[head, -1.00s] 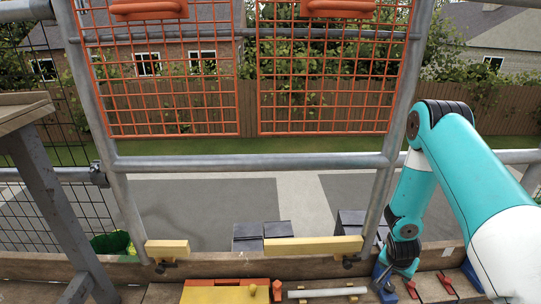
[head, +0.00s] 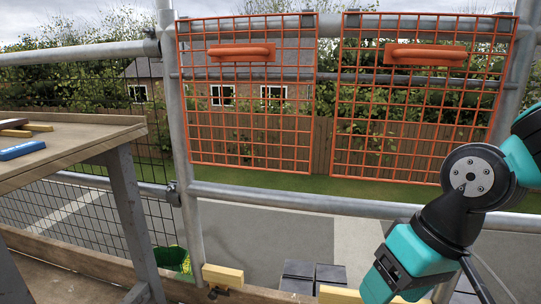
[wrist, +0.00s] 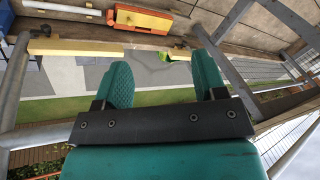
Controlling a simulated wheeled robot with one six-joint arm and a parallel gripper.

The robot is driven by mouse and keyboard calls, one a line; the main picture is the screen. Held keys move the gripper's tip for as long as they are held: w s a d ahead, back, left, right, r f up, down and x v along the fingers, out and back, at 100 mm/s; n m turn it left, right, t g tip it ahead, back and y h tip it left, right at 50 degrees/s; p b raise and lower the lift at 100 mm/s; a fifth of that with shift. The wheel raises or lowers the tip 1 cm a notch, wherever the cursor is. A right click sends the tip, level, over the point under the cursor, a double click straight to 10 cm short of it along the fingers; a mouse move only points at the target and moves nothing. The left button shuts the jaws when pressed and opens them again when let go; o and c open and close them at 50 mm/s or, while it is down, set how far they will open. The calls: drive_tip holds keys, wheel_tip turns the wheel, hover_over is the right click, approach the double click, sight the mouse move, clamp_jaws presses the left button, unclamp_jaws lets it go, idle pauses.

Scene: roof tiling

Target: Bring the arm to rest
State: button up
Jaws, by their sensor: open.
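My gripper (wrist: 162,82) shows in the wrist view with its two teal fingers spread apart and nothing between them. In the head view my teal and black arm (head: 420,255) is folded at the right side, in front of the scaffold rails. The fingertips are not in the head view. The wrist camera looks past the fingers to the scaffold boards, the paving and a bit of grass.
Orange mesh panels with handles (head: 250,110) hang on the grey scaffold rail (head: 300,203). A wooden bench (head: 75,145) with a blue item (head: 22,150) stands at left. A yellow block (head: 223,276) sits at the toe board. Dark stacks (head: 313,275) stand beyond the rail.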

drive_tip(key=s+a+r+n, duration=0.2)
drive_tip(key=s+r+n, duration=0.1)
drive_tip(key=s, duration=0.3)
wheel_tip(320, 180, up, 37)
drive_tip(key=s+p, duration=0.1)
drive_tip(key=p, duration=3.6)
drive_tip(key=shift+d+g, duration=0.25)
drive_tip(key=shift+g, duration=0.15)
drive_tip(key=shift+c, duration=0.3)
